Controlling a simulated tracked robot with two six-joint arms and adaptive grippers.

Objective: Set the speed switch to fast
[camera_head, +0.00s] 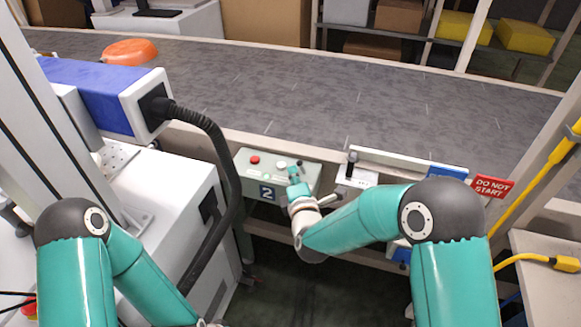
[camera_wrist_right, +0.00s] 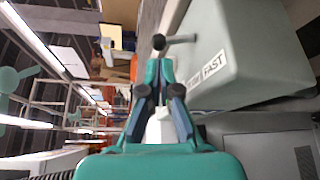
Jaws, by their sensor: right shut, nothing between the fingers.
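The grey-green control box (camera_head: 243,177) stands at the near side of the conveyor, with a blue "2" label on its front. The speed switch (camera_wrist_right: 159,42) is a short lever with a black ball knob; its stem runs to the box beside the word FAST (camera_wrist_right: 213,65). In the head view the knob (camera_head: 299,163) shows at the box's right end. My right gripper (camera_wrist_right: 158,72) is shut and empty. Its tips are close to the knob; I cannot tell whether they touch. In the head view the right gripper (camera_head: 293,173) is over the box's right part. My left gripper is out of view.
The box top carries a red button (camera_head: 255,160) and other small controls. A panel with a black-handled lever (camera_head: 352,160) and a red DO NOT START sign (camera_head: 492,187) are to the right. The grey conveyor (camera_head: 300,95) lies behind, with an orange pan (camera_head: 130,51) far left.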

